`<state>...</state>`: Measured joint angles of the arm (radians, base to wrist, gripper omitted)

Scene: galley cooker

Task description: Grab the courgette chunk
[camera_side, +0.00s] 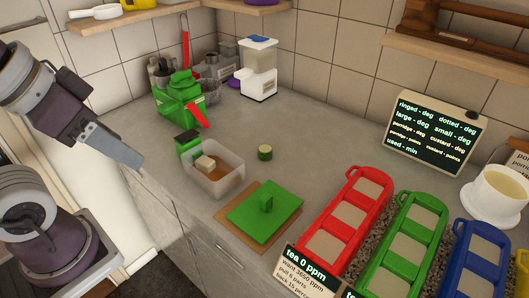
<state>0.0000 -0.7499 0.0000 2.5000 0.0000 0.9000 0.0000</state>
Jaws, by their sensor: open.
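The courgette chunk (265,153) is a small green piece with a paler top. It sits on the grey worktop, right of a clear container and clear of other things. My gripper (135,160) is at the left, in front of the counter edge and well apart from the chunk. Its fingers point down and to the right, seen nearly edge-on, and are open. Nothing shows between them.
A clear container (232,182) holds brown contents and a pale block. A green lid (262,210) with a knob lies on a brown board. Red (345,225), green (408,240) and blue (475,265) trays stand at right. Worktop behind the chunk is free.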

